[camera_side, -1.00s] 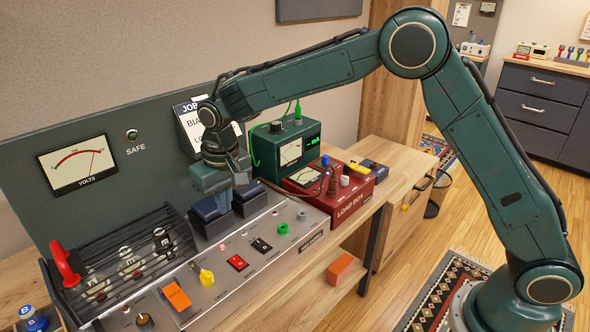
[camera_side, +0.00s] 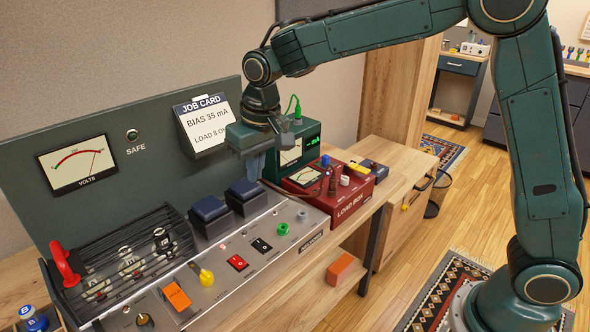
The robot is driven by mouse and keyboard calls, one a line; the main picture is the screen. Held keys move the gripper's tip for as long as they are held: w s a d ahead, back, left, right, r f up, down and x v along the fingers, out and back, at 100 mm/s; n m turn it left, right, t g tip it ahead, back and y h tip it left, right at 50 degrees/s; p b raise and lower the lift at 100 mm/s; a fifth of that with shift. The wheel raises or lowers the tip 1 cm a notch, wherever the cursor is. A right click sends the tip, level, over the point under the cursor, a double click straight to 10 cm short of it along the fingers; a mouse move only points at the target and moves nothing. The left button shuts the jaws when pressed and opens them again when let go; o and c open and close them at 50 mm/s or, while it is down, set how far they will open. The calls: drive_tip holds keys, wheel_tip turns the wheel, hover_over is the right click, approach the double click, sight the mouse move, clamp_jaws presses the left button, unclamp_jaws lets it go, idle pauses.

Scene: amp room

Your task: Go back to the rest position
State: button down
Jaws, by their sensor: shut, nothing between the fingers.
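My gripper (camera_side: 254,166) hangs in the air, pointing down, in front of the job card (camera_side: 206,124) and beside the green meter box. Its fingers are shut and hold nothing. It is above and to the right of the two dark blue blocks on the amp panel, apart from them. My arm reaches in from the right, raised over the bench. No rest position is marked in view.
The amp panel (camera_side: 262,244) carries switches, knobs and sockets. The green meter box (camera_side: 306,133) and red load box (camera_side: 345,207) stand right of the gripper. A voltmeter (camera_side: 77,165) and caged tubes are at left. The air above the bench is free.

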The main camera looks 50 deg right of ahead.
drive_tip(key=s+d+r+t, duration=0.1)
drive_tip(key=s+d+r, duration=0.25)
drive_tip(key=s, duration=0.35)
drive_tip(key=s+d+r+t, duration=0.1)
drive_tip(key=s+d+r, duration=0.1)
drive_tip(key=s+d, duration=0.35)
drive_tip(key=s+d+r, duration=0.2)
drive_tip(key=s+r, duration=0.1)
drive_tip(key=s, duration=0.5)
drive_tip(key=s+d+f+t, duration=0.1)
drive_tip(key=s+d+f, duration=0.1)
drive_tip(key=s, duration=0.7)
drive_tip(key=shift+f, duration=0.3)
